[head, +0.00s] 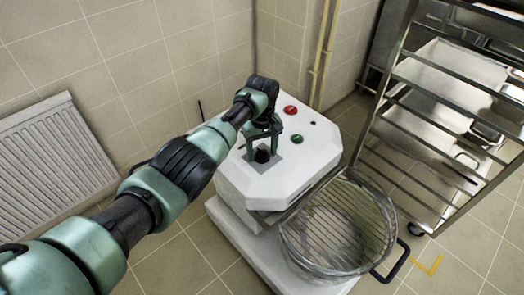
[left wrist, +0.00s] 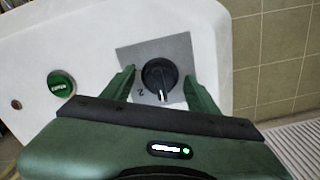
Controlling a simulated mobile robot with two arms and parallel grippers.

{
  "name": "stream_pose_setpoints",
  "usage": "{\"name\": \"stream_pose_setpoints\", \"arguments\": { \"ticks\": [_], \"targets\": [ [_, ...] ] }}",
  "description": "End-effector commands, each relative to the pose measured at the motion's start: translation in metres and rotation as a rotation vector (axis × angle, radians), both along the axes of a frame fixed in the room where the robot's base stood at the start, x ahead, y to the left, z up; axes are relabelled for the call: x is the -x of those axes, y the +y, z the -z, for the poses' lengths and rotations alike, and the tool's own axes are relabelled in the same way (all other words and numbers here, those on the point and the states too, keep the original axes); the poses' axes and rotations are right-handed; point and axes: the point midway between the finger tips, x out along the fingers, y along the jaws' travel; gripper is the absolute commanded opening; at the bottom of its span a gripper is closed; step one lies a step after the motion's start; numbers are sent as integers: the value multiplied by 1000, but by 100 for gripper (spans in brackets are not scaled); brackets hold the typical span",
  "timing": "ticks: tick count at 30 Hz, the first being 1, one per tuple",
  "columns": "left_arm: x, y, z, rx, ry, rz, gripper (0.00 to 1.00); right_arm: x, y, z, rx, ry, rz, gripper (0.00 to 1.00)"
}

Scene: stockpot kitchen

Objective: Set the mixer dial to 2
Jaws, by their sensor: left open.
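The mixer (head: 230,175) is a white machine whose top carries a black dial (head: 262,156) on a grey plate. In the left wrist view the dial (left wrist: 158,74) has a white pointer line toward the bottom of the picture. A printed 2 (left wrist: 140,92) shows on the plate to the lower left, beside the pointer's direction. My left gripper (head: 263,152) is over the dial, its green fingers open. In the left wrist view the fingers (left wrist: 160,80) stand on either side of the dial, with gaps visible. Other dial marks are hidden or unclear. My right gripper is out of view.
A green button (head: 297,139) and a red button (head: 290,109) sit near the dial on the mixer top. A wire-guarded bowl (head: 335,228) is at the mixer's front. A metal tray rack (head: 440,125) stands right; a radiator (head: 50,160) is on the left wall.

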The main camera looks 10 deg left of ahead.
Motion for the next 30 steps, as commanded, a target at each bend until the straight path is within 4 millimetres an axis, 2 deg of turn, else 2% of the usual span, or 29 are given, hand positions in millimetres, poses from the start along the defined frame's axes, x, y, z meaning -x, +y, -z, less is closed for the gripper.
{"name": "stream_pose_setpoints", "arguments": {
  "ticks": [4, 5, 9, 11, 20, 30],
  "targets": [
    [0, 0, 0, 0, 0, 0, 59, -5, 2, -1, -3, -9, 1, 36],
    [0, 0, 0, 0, 0, 0, 54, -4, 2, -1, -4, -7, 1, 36],
    [0, 0, 0, 0, 0, 0, 15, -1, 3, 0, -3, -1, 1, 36],
    [0, 0, 0, 0, 0, 0, 0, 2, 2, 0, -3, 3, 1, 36],
    [0, 0, -1, 0, 1, 32, 0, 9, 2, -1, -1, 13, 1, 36],
    [0, 0, -1, 1, 2, 243, 0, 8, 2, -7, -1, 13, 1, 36]
  ]
}}
